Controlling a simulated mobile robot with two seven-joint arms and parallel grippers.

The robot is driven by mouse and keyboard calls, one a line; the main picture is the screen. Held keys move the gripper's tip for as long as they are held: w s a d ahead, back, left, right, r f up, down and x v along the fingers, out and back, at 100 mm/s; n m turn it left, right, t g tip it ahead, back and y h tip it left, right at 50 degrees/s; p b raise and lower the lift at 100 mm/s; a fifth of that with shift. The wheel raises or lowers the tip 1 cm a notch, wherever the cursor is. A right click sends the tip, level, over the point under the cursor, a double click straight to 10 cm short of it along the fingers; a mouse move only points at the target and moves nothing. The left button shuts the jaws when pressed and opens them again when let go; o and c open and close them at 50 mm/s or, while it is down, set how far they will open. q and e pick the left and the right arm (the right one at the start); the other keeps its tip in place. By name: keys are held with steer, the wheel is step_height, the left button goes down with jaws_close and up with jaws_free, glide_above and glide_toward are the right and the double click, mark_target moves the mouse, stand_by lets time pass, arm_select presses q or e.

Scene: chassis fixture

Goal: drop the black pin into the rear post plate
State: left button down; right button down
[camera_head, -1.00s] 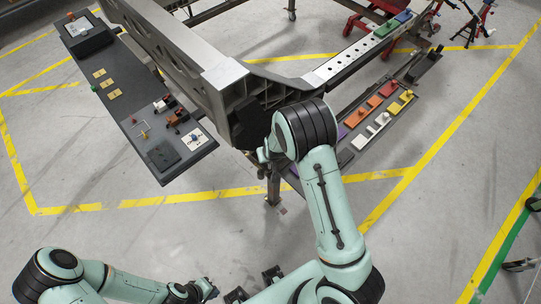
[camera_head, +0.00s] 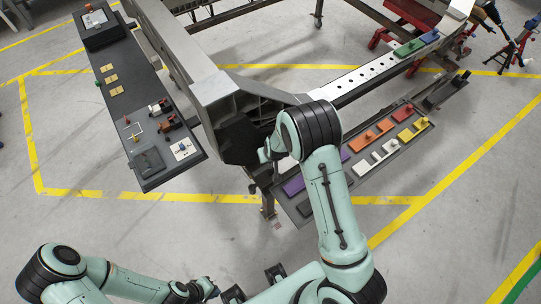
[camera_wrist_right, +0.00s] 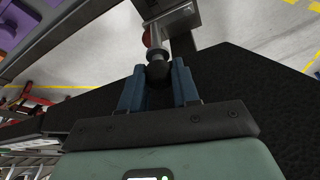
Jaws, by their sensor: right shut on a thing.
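In the right wrist view my right gripper (camera_wrist_right: 157,86) has its two blue fingers closed around a dark round-ended piece, which looks like the black pin (camera_wrist_right: 158,71). A grey metal cylinder and a metal bracket (camera_wrist_right: 179,18) show just beyond it; whether the pin touches them I cannot tell. In the head view my right arm reaches to the black end of the large grey chassis beam (camera_head: 240,138), and its wrist hides the fingers and the pin. I cannot pick out the rear post plate for certain. My left gripper (camera_head: 208,288) is low in the head view, away from the chassis, its fingers unclear.
A dark table (camera_head: 135,105) with small parts stands left of the chassis. A low dark tray (camera_head: 350,186) with coloured blocks lies to the right. A perforated metal rail (camera_head: 365,78) runs to the upper right. Yellow lines mark open floor.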

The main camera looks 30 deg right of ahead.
mark_target(270, 167)
arm_select(q)
steer(key=shift+d, duration=0.4)
arm_select(e)
steer(key=shift+w+d, duration=0.15)
steer(key=shift+d, duration=0.1)
arm_select(q)
steer(key=shift+s+f, duration=0.1)
arm_select(e)
steer(key=shift+f, duration=0.1)
